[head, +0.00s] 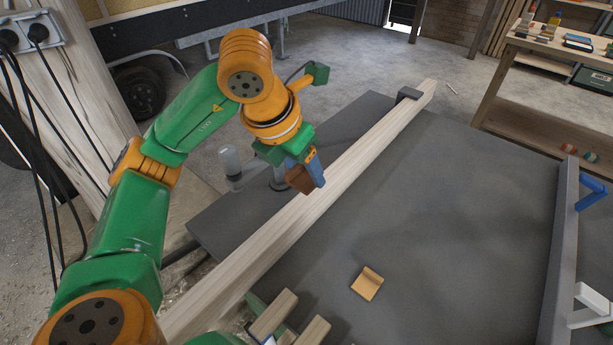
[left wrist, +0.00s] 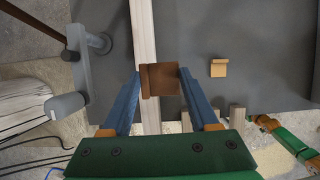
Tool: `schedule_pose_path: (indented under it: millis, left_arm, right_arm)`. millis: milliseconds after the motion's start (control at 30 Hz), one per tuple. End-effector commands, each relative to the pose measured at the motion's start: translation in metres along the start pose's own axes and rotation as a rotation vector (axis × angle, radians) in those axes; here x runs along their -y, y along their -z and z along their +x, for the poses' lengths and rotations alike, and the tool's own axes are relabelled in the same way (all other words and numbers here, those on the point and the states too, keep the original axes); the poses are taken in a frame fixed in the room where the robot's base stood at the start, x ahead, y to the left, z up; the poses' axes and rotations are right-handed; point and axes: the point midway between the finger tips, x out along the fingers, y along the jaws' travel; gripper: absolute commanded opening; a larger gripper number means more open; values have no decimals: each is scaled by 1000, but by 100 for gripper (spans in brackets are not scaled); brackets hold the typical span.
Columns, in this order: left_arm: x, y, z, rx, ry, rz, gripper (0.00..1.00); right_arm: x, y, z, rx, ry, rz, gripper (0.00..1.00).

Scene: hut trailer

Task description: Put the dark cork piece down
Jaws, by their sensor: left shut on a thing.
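The dark cork piece (head: 300,178) is a small brown angled block. My left gripper (head: 313,170) is shut on it, with a blue finger on each side. In the left wrist view the dark cork piece (left wrist: 161,79) sits between the tips of the left gripper (left wrist: 160,80). It appears over or beside the long pale beam; I cannot tell its height above the surface. A light cork piece (head: 367,284) lies apart on the dark grey surface (head: 430,240), and shows in the left wrist view (left wrist: 218,68).
The long pale wooden beam (head: 255,255) crosses the grey surface diagonally. Wooden blocks (head: 273,313) stand at the near edge. A raised rail (head: 561,245) borders the right side. The surface right of the beam is mostly clear.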

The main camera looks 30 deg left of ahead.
Motion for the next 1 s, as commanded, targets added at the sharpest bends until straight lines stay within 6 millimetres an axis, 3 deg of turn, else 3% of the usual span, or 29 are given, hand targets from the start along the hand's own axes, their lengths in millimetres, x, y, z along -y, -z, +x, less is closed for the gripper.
schedule_pose_path:
  millis: [67,167,300,467,600,1000]
  left_arm:
    - [-7,-16,23,-10,8,-5,9]
    - [-21,-39,45,-13,1,-4,9]
    - [-30,-48,86,-9,0,-1,9]
    - [-36,-55,111,-6,0,1,9]
    - [-36,-47,134,-6,0,3,9]
    - [-36,-42,146,-1,0,3,9]
  right_arm:
    - [1,-1,3,2,1,0,50]
    - [1,0,-12,3,2,0,50]
    - [1,0,-16,2,2,0,50]
    - [1,1,-20,2,2,0,50]
    - [1,2,-32,2,2,0,50]
    - [0,2,-26,1,0,0,50]
